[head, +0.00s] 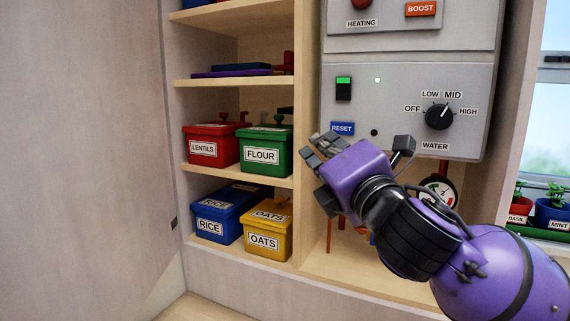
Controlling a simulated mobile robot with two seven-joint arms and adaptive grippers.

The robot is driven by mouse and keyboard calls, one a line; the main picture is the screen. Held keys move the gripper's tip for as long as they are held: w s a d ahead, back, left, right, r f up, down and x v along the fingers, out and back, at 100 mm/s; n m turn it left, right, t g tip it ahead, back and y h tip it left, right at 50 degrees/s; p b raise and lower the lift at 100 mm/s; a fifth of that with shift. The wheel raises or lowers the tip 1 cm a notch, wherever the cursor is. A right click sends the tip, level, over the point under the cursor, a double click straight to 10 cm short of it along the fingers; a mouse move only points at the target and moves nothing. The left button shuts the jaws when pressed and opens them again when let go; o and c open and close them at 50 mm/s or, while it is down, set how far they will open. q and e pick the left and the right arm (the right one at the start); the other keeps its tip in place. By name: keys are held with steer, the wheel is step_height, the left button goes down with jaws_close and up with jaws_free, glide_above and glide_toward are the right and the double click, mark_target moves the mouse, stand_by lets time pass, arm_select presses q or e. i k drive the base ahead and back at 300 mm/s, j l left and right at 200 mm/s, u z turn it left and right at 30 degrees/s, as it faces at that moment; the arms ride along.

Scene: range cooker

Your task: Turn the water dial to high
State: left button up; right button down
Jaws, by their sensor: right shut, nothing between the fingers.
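The black water dial (439,117) is on the lower grey panel of the wall unit (405,100). Labels OFF, LOW, MID and HIGH run around it, with WATER below. Its white pointer tilts up and slightly right, towards MID. My right gripper (322,150) reaches in from the lower right, with a purple body. It is below and left of the dial, near the unit's lower left corner by the blue RESET label. It is shut and empty, apart from the dial. My left gripper is not in view.
A switch with a green light (343,88) is left of the dial. The heating knob (361,3) and BOOST button (420,9) are above. A gauge (438,190) hangs below, partly behind my arm. Shelves with labelled tins, such as FLOUR (262,156), stand left. Potted herbs are right.

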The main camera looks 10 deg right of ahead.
mark_target(439, 116)
steer(key=k+j, duration=0.2)
steer(key=k, duration=0.3)
steer(key=k+j, duration=0.15)
steer(key=k, duration=0.3)
